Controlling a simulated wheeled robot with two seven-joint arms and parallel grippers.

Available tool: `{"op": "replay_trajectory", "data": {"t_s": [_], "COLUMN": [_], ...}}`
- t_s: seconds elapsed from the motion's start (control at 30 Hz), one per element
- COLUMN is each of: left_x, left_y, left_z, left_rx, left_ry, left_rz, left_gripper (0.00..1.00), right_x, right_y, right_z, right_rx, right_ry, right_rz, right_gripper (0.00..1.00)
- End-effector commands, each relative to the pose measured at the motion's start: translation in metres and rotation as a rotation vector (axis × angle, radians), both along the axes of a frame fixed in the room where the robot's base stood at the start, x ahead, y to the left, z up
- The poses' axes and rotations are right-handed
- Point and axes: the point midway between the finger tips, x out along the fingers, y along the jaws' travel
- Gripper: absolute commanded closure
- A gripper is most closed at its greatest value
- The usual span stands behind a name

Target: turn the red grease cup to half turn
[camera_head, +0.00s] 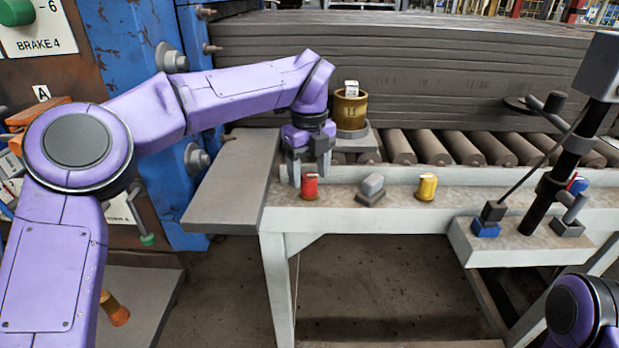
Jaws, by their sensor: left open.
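The red grease cup (310,187) stands upright on the light bench ledge, with a pale mark on its top. My left gripper (309,178) points down right at the cup, its fingers spread behind and beside the cup's top. I cannot tell whether a finger touches it. The purple left arm reaches in from the left above the bench. Only a purple and black part of my right arm shows at the lower right corner; its gripper is out of view.
A grey knob (372,187) and a yellow cup (427,187) stand right of the red cup. A brass cylinder (350,110) stands behind the gripper. Rollers (463,148) run along the back. A black post (560,165) rises at right. A grey plate (232,185) lies left.

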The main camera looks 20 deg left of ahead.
Motion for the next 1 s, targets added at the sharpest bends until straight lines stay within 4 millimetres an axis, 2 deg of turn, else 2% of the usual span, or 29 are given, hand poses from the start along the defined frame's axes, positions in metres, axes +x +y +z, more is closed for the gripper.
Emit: {"op": "replay_trajectory", "data": {"t_s": [0.13, 0.4, 0.57, 0.6, 1.0], "left_x": [0.001, 0.001, 0.001, 0.001, 0.0], "left_y": [0.0, 0.0, 0.0, 0.0, 0.0], "left_z": [-0.015, -0.017, -0.017, -0.017, -0.015], "left_rx": [-0.001, -0.001, -0.001, -0.001, -0.001], "left_ry": [0.001, -0.001, -0.001, -0.001, 0.001], "left_rz": [0.0, 0.001, 0.001, 0.001, -0.062], "left_gripper": [0.37, 0.37, 0.89, 0.93, 0.93], "right_x": [0.001, 0.0, 0.001, 0.001, 0.001], "right_y": [0.0, 0.0, 0.0, 0.0, 0.0], "right_z": [0.0, 0.0, 0.0, 0.0, 0.007], "right_rx": [0.0, 0.0, 0.0, 0.0, 0.0], "right_ry": [-0.002, -0.001, -0.002, -0.002, -0.002], "right_rz": [0.0, -0.001, 0.0, 0.0, 0.0], "right_gripper": [0.57, 0.57, 0.57, 0.57, 0.57]}}
